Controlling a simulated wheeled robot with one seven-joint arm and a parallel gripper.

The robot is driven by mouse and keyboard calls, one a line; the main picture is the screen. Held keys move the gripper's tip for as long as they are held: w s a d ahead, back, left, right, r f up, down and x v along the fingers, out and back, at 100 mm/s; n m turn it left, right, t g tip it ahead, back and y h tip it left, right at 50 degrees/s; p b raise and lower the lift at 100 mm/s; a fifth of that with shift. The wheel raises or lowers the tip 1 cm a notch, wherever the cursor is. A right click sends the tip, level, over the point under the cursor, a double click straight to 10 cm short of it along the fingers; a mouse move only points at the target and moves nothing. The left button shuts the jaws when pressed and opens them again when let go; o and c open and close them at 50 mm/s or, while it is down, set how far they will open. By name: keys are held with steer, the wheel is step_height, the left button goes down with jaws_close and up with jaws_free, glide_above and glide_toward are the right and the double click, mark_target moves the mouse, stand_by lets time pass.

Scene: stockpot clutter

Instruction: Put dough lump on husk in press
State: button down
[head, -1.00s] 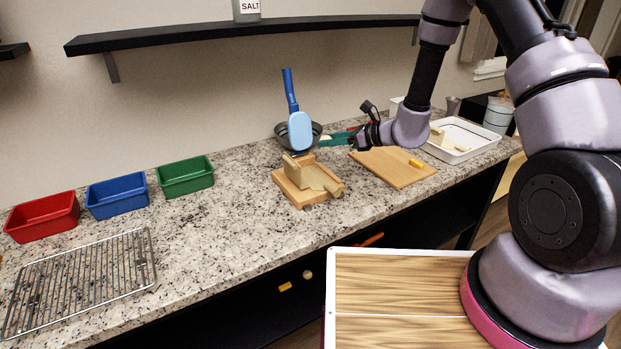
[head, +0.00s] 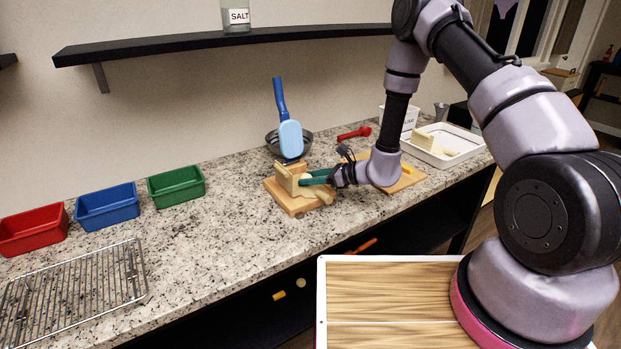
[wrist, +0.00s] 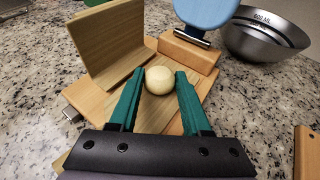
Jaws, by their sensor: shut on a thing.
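The wooden press (head: 297,204) stands on the counter, with its blue paddle (head: 290,138) raised upright at the back; the paddle also shows in the wrist view (wrist: 207,10). A tan husk-like sheet (wrist: 118,84) lies on the press, beside an upright wooden panel (wrist: 104,38); where sheet and panel meet is hard to tell. My gripper (wrist: 160,84), with green fingers, is shut on the round, cream dough lump (wrist: 159,80), above the press beside the sheet's edge. I cannot tell whether the lump touches anything below. In the head view my gripper (head: 302,180) hides the lump.
A metal bowl (wrist: 262,38) stands right behind the press. A cutting board (head: 405,183) and a white tray (head: 460,158) are to the right. Red (head: 35,230), blue (head: 107,207) and green (head: 176,187) bins and a wire rack (head: 75,288) are left.

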steer(key=shift+f, duration=0.1)
steer(key=shift+c, duration=1.8)
jaws_free()
